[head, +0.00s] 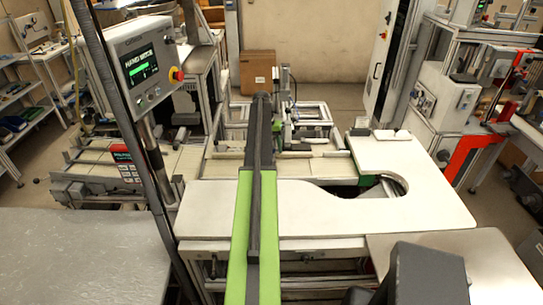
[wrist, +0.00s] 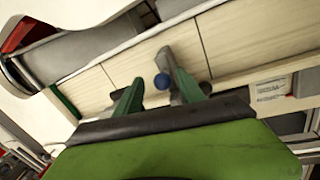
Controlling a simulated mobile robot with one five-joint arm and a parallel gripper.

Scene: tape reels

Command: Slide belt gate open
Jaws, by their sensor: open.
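In the wrist view my gripper (wrist: 159,92) is open, its two green fingers spread apart. A blue round knob (wrist: 162,81) shows between the fingers, nearer the right one. A grey bar (wrist: 171,60) stands beside the knob and runs down toward the right finger; it may be part of the belt gate. I cannot tell whether the finger touches it. Pale belt panels (wrist: 120,68) lie behind them. In the head view my long green and black arm reaches forward over the pale conveyor (head: 225,168). My fingertips and the knob cannot be made out there.
A white worktop (head: 310,208) with a rounded cutout lies under and right of my arm. A control screen (head: 145,62) on a post stands at left. A cardboard box (head: 258,70) stands on the floor behind. Metal tables fill both front corners.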

